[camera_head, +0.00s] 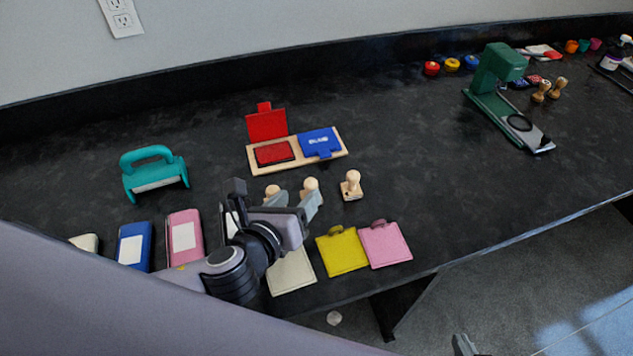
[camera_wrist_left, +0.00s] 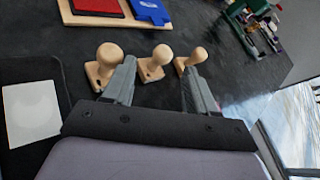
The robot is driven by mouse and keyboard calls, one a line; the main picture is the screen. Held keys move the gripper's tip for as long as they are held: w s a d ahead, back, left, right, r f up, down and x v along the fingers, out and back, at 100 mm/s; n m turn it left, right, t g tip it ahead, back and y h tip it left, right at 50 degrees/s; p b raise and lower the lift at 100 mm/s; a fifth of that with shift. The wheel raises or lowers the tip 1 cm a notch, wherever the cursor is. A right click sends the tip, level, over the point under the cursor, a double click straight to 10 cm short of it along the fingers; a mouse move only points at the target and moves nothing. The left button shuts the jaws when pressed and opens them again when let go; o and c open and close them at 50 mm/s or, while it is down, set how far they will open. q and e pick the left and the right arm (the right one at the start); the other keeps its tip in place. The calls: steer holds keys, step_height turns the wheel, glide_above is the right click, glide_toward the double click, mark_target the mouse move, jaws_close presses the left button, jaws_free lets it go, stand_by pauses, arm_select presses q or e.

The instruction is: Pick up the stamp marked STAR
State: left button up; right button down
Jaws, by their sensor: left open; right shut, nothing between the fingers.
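Three wooden stamps with round knobs stand in a row on the dark counter: a left one (camera_wrist_left: 108,56), a middle one (camera_wrist_left: 157,60) and a right one (camera_head: 352,184). No STAR marking is readable on any of them. My left gripper (camera_head: 293,199) is open and empty. In the left wrist view its fingers (camera_wrist_left: 160,72) point toward the row, with the middle stamp showing between the tips and the left and right stamps beside them. In the head view it partly hides the left and middle stamps. My right gripper (camera_head: 464,345) is shut and empty at the bottom edge, away from the counter.
Behind the stamps lies a wooden board (camera_head: 256,167) with red and blue ink pads. Yellow (camera_head: 343,252) and pink (camera_head: 386,245) tags lie in front. A teal tool (camera_head: 154,175) stands left. A green press (camera_head: 495,75) and two wooden-handled pieces (camera_head: 550,90) stand far right.

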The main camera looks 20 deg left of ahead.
mark_target(308, 189)
arm_select(q)
steer(key=shift+x, duration=3.35)
steer(key=shift+d, duration=0.15)
jaws_close()
